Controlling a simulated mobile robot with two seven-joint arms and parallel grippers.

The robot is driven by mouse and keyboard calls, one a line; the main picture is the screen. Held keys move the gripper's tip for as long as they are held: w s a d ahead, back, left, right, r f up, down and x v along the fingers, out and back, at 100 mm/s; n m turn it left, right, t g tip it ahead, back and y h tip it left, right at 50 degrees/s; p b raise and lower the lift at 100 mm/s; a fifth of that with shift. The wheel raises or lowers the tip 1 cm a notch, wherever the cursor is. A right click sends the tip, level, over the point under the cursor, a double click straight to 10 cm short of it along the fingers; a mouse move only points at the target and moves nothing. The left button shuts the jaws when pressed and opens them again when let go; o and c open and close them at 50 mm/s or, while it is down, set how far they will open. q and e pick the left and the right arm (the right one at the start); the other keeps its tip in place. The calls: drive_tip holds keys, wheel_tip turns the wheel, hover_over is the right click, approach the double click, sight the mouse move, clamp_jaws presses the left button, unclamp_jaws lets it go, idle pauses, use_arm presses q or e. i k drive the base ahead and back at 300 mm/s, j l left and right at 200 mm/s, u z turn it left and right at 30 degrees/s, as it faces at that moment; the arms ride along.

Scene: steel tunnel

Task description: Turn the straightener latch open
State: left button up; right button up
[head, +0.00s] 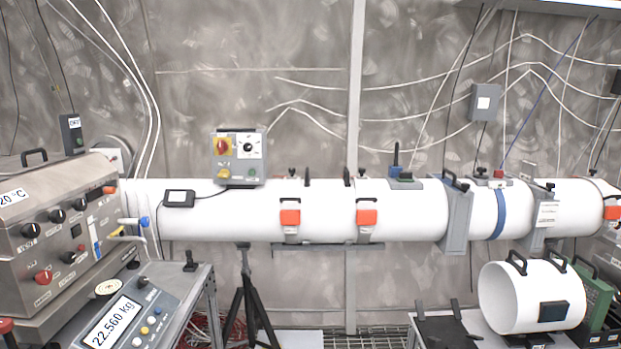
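A long white tube (230,220) runs across the middle of the head view. Two orange latches sit on its front, one left of centre (290,217) and one just right of it (367,217). A third orange latch (611,212) is at the right edge, partly cut off. Each has a grey metal bracket. I cannot tell which one is the straightener latch, or whether any is turned open. Neither of my grippers is in view.
A steel control box (60,225) and a scale display (125,320) stand at the left. A black tripod (246,300) stands below the tube. A white cylinder with handles (500,297) rests on a cart at the lower right. Space before the orange latches looks clear.

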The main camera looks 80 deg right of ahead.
sight(464, 188)
drive_tip(key=z, duration=3.45)
drive_tip(key=i+u, duration=0.2)
drive_tip(key=i, duration=0.8)
